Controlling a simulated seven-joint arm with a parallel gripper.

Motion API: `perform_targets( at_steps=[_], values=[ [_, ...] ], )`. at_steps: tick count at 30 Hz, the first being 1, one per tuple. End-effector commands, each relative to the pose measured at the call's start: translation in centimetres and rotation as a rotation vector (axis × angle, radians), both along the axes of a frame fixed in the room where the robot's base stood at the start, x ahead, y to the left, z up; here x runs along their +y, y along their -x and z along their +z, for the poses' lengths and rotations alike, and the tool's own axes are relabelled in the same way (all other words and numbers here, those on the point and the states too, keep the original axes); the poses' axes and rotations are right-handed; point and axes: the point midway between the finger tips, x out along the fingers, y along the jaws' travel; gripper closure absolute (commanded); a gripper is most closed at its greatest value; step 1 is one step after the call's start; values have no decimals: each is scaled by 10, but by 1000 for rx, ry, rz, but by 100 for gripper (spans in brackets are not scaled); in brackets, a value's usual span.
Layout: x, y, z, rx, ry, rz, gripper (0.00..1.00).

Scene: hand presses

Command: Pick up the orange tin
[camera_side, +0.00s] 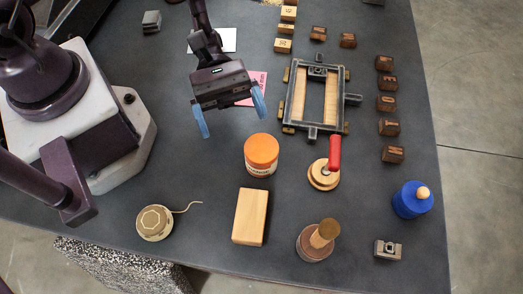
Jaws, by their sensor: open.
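The orange tin (261,154) stands upright on the dark table near the middle of the side view. It has an orange lid and a pale label band with dark print around its lower side. My gripper (230,118) is open and empty, with its two blue fingertips spread wide. It hangs above and behind the tin, a little to the left in the picture. The fingers are apart from the tin, and nothing hides the tin.
A wooden block (250,217) stands just in front of the tin.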

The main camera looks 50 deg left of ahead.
Motion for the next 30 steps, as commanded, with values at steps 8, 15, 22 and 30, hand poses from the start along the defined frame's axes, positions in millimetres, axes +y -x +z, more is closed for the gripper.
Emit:
perform_targets(
  at_steps=[8,15,22,30],
  values=[
    [-8,-28,-4,43,47,137,7],
    [-8,-27,-44,41,45,132,7],
    [-8,-27,-62,39,44,131,7],
    [-46,-21,-63,40,45,127,7]
  ],
)
